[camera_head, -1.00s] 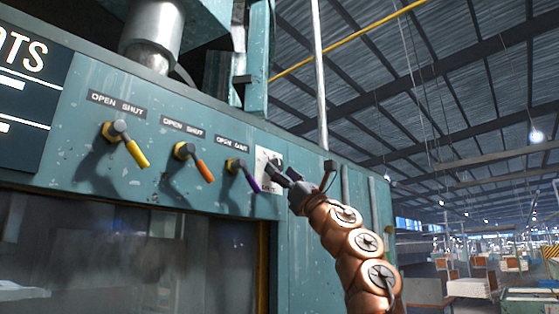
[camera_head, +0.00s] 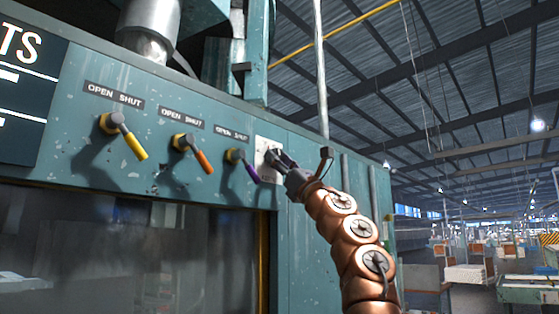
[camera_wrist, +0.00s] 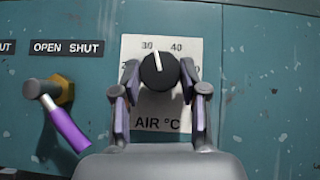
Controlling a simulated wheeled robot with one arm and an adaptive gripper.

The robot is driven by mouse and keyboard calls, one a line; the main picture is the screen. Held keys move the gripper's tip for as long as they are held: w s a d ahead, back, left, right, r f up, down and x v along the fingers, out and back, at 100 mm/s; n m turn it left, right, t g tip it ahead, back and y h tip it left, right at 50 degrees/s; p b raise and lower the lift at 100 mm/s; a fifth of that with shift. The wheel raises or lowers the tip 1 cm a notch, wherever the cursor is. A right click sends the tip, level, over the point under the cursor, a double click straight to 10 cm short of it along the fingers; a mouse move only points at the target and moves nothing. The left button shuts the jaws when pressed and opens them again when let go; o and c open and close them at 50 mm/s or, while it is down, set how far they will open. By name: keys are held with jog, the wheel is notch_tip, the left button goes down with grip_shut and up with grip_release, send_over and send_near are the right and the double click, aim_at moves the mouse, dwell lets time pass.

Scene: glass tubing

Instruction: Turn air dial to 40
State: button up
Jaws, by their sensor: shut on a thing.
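The air dial is a round black knob (camera_wrist: 158,72) with a white pointer line, on a white plate (camera_wrist: 160,123) marked "AIR °C". Its pointer aims up and slightly left, between the 30 and 40 marks. My gripper (camera_wrist: 159,74) has one finger on each side of the knob and is shut on it. In the head view my gripper (camera_head: 283,161) reaches the white plate (camera_head: 262,149) from the right, and its fingers partly cover the knob. The lower numbers at the plate's sides are mostly hidden behind the fingers.
A purple lever (camera_wrist: 66,128) is close left of the dial, under an "OPEN SHUT" label. An orange lever (camera_head: 199,160) and a yellow lever (camera_head: 134,146) are farther left on the teal panel (camera_head: 60,150). The panel right of the dial is bare.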

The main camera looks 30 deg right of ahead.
jog(key=shift+c, duration=0.5)
jog(key=shift+a+m+h, duration=0.1)
jog(key=shift+m+h, duration=0.5)
jog(key=shift+m, duration=0.1)
jog(key=shift+f+m+t+h+b, duration=0.1)
jog(key=shift+m+t+h+b, duration=0.3)
jog(key=shift+m+h, duration=1.5)
jog(key=shift+m, duration=0.1)
jog(key=shift+s+a+r+m+g+h+p, duration=0.1)
jog(key=shift+m+g+h+p, duration=0.55)
jog(key=shift+m+h, duration=1.25)
jog(key=shift+w+a+r+m+g+h+p, duration=0.1)
jog(key=shift+m+g+h+p, duration=0.25)
jog(key=shift+m+h+p, duration=1.1)
jog(key=shift+s+a+r+m+g+h+p, duration=0.1)
jog(key=shift+m+g+h+p, duration=0.35)
jog(key=shift+m+h, duration=1.8)
jog(key=shift+m, duration=0.6)
